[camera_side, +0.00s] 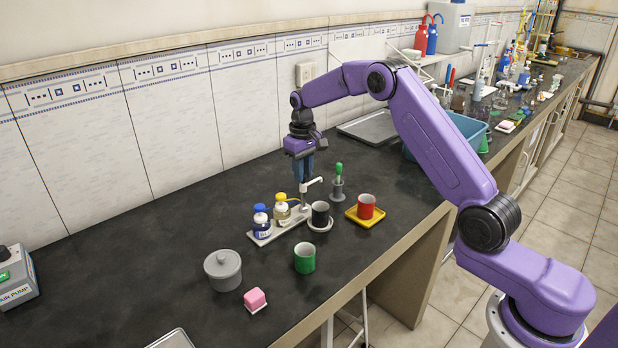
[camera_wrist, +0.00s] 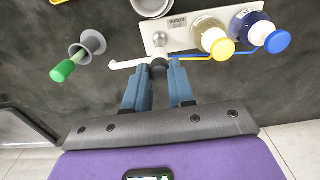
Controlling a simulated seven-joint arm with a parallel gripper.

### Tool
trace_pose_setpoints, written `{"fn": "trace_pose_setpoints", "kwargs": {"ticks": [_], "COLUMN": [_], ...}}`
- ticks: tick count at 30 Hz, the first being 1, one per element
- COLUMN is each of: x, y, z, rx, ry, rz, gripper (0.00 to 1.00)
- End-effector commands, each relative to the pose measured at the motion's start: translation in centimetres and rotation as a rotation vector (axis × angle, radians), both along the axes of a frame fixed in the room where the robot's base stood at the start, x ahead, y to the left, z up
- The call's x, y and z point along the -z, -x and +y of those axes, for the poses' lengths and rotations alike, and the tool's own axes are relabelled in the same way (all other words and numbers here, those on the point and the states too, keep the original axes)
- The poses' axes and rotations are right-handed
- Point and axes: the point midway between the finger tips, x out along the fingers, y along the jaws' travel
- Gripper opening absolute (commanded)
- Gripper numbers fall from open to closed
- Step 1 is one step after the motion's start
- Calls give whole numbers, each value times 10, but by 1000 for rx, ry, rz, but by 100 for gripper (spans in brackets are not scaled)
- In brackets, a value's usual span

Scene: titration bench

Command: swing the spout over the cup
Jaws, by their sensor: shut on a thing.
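A white spout (camera_side: 312,183) sits at the top of a thin post on a pale base plate (camera_side: 262,239). It also shows in the wrist view (camera_wrist: 128,65), pointing left from a dark knob (camera_wrist: 158,66). My gripper (camera_side: 303,178) is shut on this knob, with a blue finger on each side. In the wrist view, a pale round rim (camera_wrist: 153,14) is cut off at the top edge. The spout points beside it, not across it.
Bottles with yellow (camera_side: 281,197) and blue (camera_side: 260,208) caps stand on the plate. A green-handled tool in a grey holder (camera_side: 338,188) is near the spout's tip side. A red cup (camera_side: 366,206), green cup (camera_side: 305,258) and grey lidded pot (camera_side: 223,270) stand nearby.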

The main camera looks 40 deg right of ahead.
Motion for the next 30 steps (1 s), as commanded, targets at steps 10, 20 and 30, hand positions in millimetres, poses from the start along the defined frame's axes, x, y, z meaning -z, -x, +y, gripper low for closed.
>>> {"fn": "trace_pose_setpoints", "kwargs": {"ticks": [10, 20, 30], "x": [0, -1, -1], "y": [0, 0, 0], "z": [0, -1, -1], "rx": [268, 650, 1005], "ry": [0, 0, 0], "rz": [-1, -1, -2], "gripper": [7, 7, 7]}}
